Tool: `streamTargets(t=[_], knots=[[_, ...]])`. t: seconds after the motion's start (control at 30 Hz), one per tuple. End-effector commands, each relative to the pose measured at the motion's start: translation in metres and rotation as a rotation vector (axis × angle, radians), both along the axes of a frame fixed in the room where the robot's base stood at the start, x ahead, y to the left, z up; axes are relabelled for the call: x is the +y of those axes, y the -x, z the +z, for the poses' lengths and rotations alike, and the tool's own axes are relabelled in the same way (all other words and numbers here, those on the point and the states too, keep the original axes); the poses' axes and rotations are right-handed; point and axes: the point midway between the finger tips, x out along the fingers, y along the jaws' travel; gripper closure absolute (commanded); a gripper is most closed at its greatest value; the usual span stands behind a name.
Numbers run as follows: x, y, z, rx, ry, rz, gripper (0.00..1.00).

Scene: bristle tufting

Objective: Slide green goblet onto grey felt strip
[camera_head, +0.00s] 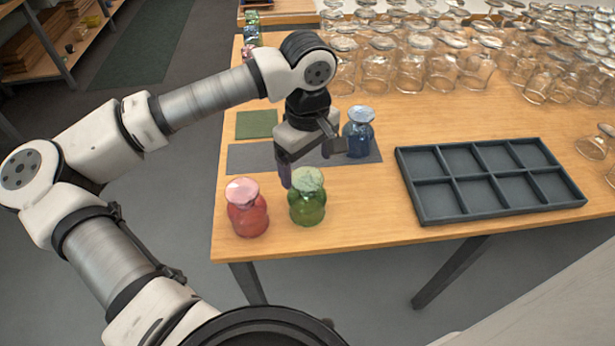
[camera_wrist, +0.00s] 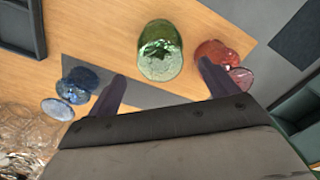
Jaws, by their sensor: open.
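The green goblet (camera_head: 307,203) stands on the wooden table near its front edge, just in front of the grey felt strip (camera_head: 250,158). In the wrist view the green goblet (camera_wrist: 160,52) lies ahead of and between my fingers. My gripper (camera_head: 312,165) is open and empty above the strip, behind the goblet. Its fingers show apart in the wrist view (camera_wrist: 165,85). The grey strip (camera_wrist: 140,95) is partly hidden by my gripper there. A blue goblet (camera_head: 359,132) stands on the strip's right end.
A red goblet (camera_head: 247,208) stands close to the left of the green one. A dark compartment tray (camera_head: 412,188) lies to the right. A green felt square (camera_head: 257,124) lies behind the strip. Many clear glasses (camera_head: 440,68) crowd the back. Bare table lies between green goblet and tray.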

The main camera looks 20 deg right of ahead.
Motion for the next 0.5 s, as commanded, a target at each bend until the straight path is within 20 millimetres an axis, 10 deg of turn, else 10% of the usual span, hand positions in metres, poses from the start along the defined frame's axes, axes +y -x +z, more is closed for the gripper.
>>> streamTargets(t=[0.5], knots=[[0.000,0.000,-0.071,0.001,0.000,0.000,0.14]])
